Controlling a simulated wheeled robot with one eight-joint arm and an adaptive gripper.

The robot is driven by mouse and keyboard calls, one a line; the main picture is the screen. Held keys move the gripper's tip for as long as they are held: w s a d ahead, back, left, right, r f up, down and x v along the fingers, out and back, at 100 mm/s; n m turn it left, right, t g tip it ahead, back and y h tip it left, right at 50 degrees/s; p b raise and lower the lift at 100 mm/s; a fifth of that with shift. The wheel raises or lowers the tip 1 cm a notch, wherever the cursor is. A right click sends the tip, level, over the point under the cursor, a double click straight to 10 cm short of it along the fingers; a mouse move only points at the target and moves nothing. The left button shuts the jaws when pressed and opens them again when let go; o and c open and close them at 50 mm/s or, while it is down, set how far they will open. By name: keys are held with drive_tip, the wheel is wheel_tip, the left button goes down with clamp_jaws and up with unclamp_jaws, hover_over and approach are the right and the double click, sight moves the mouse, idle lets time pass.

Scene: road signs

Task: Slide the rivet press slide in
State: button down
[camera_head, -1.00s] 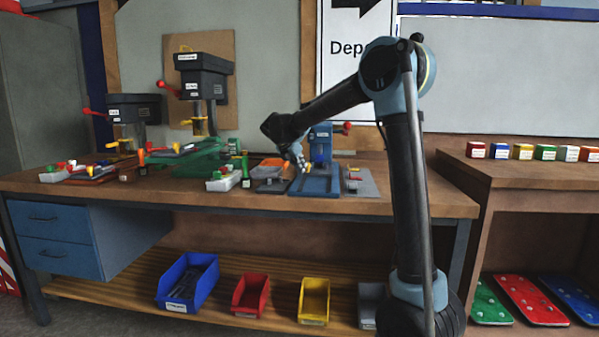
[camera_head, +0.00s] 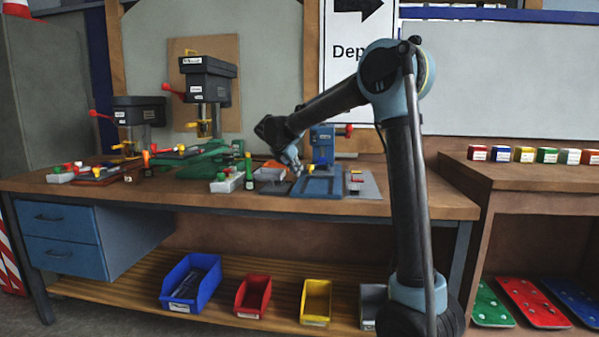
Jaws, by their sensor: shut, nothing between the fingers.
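The rivet press (camera_head: 323,142) is the small blue press with a red-knobbed lever, at the right part of the workbench. Its blue base with rails (camera_head: 318,188) lies in front of it and reaches toward the bench's front edge. The slide is too small to tell apart clearly from the base. My gripper (camera_head: 296,166) is shut and empty. It points down at the left side of the press, above or beside the base's rear left part. I cannot tell whether it touches anything. My wrist and gripper hide a little of the area left of the press.
A grey tray (camera_head: 270,174) lies just left of the base. A grey plate with small coloured parts (camera_head: 358,184) lies right of it. Green and black drill presses (camera_head: 207,85) stand to the left. Coloured bins (camera_head: 191,282) sit on the lower shelf.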

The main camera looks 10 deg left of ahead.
drive_tip(key=v, duration=0.9)
drive_tip(key=s+d+f+m+g, duration=0.1)
drive_tip(key=s+d+f+m, duration=0.2)
drive_tip(key=s+d+m, duration=0.45)
drive_tip(key=s+d+f+m+g+y, duration=0.1)
drive_tip(key=s+d+f+m+g, duration=0.2)
drive_tip(key=d, duration=0.8)
drive_tip(key=s+d+f+m, duration=0.2)
drive_tip(key=s+d+m, duration=0.2)
drive_tip(key=s+d, duration=0.4)
drive_tip(key=s+d+f+m+y, duration=0.1)
drive_tip(key=s+d+f+m, duration=0.2)
drive_tip(key=s+f+m, duration=0.2)
drive_tip(key=s+d+f+m+g+y, duration=0.1)
drive_tip(key=s+d+f+m, duration=0.1)
drive_tip(key=s+f+m, duration=0.3)
drive_tip(key=s+d+f+m+y, duration=0.1)
drive_tip(key=s+d+f+m, duration=0.2)
drive_tip(key=s+f, duration=0.7)
drive_tip(key=shift+s+d+m, duration=0.3)
drive_tip(key=shift+s+m, duration=0.75)
drive_tip(key=shift+m, duration=0.1)
drive_tip(key=shift+w+f, duration=0.1)
drive_tip(key=shift+w+f, duration=0.15)
drive_tip(key=shift+w, duration=0.2)
